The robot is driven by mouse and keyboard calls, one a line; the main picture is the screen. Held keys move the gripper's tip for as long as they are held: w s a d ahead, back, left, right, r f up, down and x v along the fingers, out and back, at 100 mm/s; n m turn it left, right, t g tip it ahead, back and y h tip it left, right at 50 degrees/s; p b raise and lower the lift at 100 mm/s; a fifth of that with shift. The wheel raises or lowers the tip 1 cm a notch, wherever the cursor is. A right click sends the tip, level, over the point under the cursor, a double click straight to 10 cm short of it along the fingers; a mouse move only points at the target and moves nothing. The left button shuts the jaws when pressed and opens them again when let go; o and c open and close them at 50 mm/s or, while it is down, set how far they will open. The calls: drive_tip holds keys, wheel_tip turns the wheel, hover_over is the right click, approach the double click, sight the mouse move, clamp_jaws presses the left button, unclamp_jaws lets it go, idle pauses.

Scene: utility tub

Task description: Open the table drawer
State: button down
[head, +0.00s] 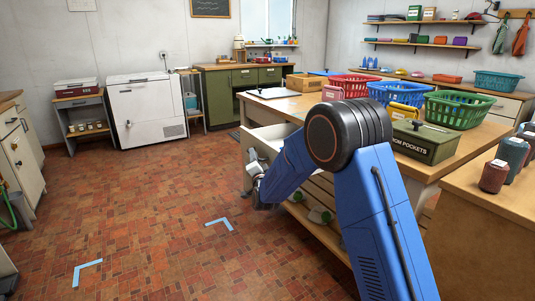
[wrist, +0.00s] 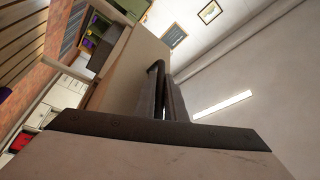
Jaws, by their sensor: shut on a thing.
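The wooden table (head: 300,105) stands right of the middle in the head view. Its drawer (head: 253,148) sticks out from the table's left side, and part of its pale inside shows. In the wrist view, my gripper (wrist: 166,103) is shut on the dark drawer handle (wrist: 156,68), which stands off a pale front panel (wrist: 125,68). The handle is hidden in the head view.
Red (head: 355,84), blue (head: 396,92) and green (head: 458,108) baskets and a green box (head: 425,142) stand on the table. The tiled floor (head: 150,195) to the left is clear, with blue corner marks.

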drive_tip(key=shift+s+a, duration=0.35)
drive_tip(key=shift+a, duration=0.3)
drive_tip(key=shift+s+a, duration=0.4)
drive_tip(key=shift+a, duration=0.2)
drive_tip(key=shift+s+a, duration=0.35)
drive_tip(key=shift+a, duration=0.3)
drive_tip(key=c, duration=1.8)
unclamp_jaws()
drive_tip(key=shift+s, duration=0.1)
drive_tip(key=v, duration=1.7)
drive_tip(key=shift+s+d+f, duration=0.1)
drive_tip(key=shift+d, duration=0.05)
